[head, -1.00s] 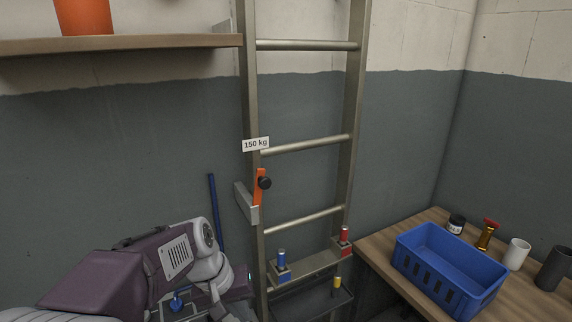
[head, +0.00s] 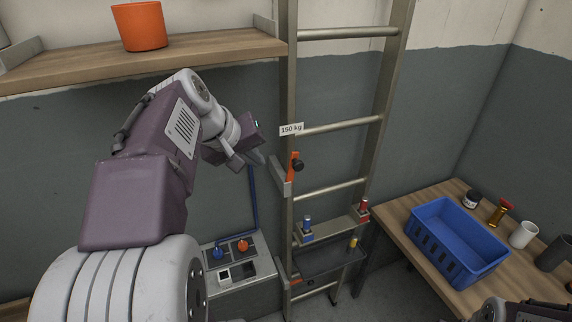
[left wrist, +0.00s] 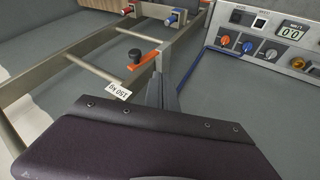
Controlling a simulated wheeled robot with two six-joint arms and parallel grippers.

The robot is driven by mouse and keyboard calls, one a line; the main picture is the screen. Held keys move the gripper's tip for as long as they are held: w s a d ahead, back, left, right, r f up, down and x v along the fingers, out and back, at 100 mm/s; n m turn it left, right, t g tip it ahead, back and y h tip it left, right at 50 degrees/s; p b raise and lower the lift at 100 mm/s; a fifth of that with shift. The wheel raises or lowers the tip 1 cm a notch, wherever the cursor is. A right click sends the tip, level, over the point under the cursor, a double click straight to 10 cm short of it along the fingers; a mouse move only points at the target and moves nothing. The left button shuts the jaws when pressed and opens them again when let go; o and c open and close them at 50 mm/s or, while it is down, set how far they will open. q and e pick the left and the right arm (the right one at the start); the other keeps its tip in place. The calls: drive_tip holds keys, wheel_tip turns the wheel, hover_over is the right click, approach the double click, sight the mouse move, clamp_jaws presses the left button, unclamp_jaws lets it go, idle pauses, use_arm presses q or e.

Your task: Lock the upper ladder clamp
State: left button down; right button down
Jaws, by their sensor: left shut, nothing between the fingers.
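The upper ladder clamp is an orange lever (head: 294,165) with a black knob (head: 298,165) on the ladder's left rail, above a grey metal bracket (head: 287,189). In the head view the lever stands nearly upright. The lever (left wrist: 146,59) and the knob (left wrist: 134,55) also show in the left wrist view. My left gripper (head: 262,159) is to the left of the clamp, apart from it. Its fingers (left wrist: 162,82) are shut and empty, pointing toward the clamp's side of the ladder. My right gripper is out of view; only part of my right arm shows at the bottom right.
A shelf with an orange pot (head: 140,27) is above my left arm. A control box (head: 238,262) with knobs stands below. A lower orange clamp (head: 281,272) is on the ladder (head: 380,100). A blue crate (head: 455,243) stands on the right-hand table.

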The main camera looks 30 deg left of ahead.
use_arm(q)
drive_tip(key=w+d+f+p, duration=0.2)
drive_tip(key=w+f+p, duration=0.2)
drive_tip(key=w+f, duration=0.3)
drive_tip(key=shift+w+d+f, duration=0.2)
drive_tip(key=shift+w+d, duration=0.2)
drive_tip(key=shift+w, duration=0.55)
drive_tip(key=shift+a, duration=0.1)
